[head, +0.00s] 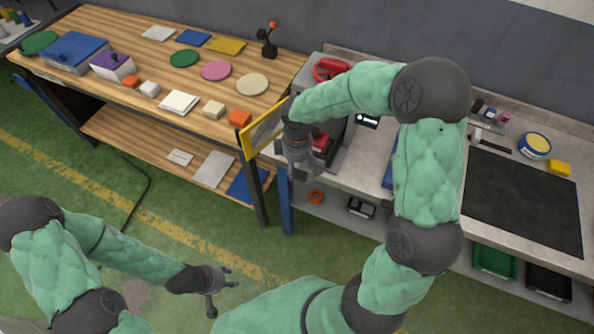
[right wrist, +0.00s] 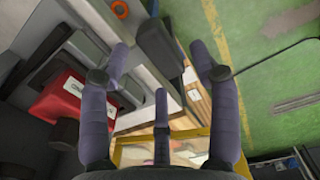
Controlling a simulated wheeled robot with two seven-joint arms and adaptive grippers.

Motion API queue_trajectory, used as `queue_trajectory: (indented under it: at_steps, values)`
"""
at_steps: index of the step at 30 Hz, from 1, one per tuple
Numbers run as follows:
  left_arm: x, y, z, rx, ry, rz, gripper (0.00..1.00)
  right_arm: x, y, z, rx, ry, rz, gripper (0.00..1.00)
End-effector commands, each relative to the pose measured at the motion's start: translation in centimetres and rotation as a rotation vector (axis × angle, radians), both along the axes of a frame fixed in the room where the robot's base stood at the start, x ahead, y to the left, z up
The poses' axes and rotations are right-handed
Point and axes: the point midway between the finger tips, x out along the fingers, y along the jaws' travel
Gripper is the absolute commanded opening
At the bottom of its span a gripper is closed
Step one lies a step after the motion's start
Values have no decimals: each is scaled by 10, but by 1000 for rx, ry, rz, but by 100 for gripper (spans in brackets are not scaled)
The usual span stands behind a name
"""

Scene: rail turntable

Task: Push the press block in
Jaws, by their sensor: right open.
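The press block appears to be the red block (right wrist: 66,97) with a white label, left of my right gripper's fingers in the right wrist view. In the head view a red part (head: 320,141) shows low on the grey machine, partly hidden by my gripper. My right gripper (head: 303,166) is open and empty in front of that machine. In the right wrist view its three fingers (right wrist: 160,68) are spread and apart from the red block. My left gripper (head: 221,288) hangs over the floor at the lower left, empty, with its fingers spread.
A yellow-framed panel (head: 265,125) stands close left of my right gripper. A red handwheel (head: 331,69) tops the machine. The wooden bench (head: 140,72) at left carries several discs and blocks. A black mat (head: 523,197) lies on the right counter. The green floor (head: 200,190) is largely clear.

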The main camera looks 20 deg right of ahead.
Motion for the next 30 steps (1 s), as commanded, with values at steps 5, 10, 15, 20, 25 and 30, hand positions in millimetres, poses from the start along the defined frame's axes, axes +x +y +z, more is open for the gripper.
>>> queue_trajectory:
  at_steps: [5, 10, 15, 20, 25, 30]
  values:
    - [0, 0, -5, 0, 0, 0, 40, 0, 0, -19, 0, 1, -1, 62]
    - [0, 0, -6, 0, 0, 0, 40, 0, 0, -23, 0, 0, -1, 62]
    - [0, 0, -5, 0, 0, 0, 40, 0, 0, -23, 0, 0, -1, 62]
    - [0, 0, -5, 0, 0, 0, 40, 0, 0, -23, 0, 0, -1, 31]
    - [0, 0, -5, 0, 0, 0, 40, 0, 0, -23, 0, 0, -1, 0]
    - [0, 0, -3, 0, 0, 0, 40, 5, -5, -22, 0, 0, -4, 0]
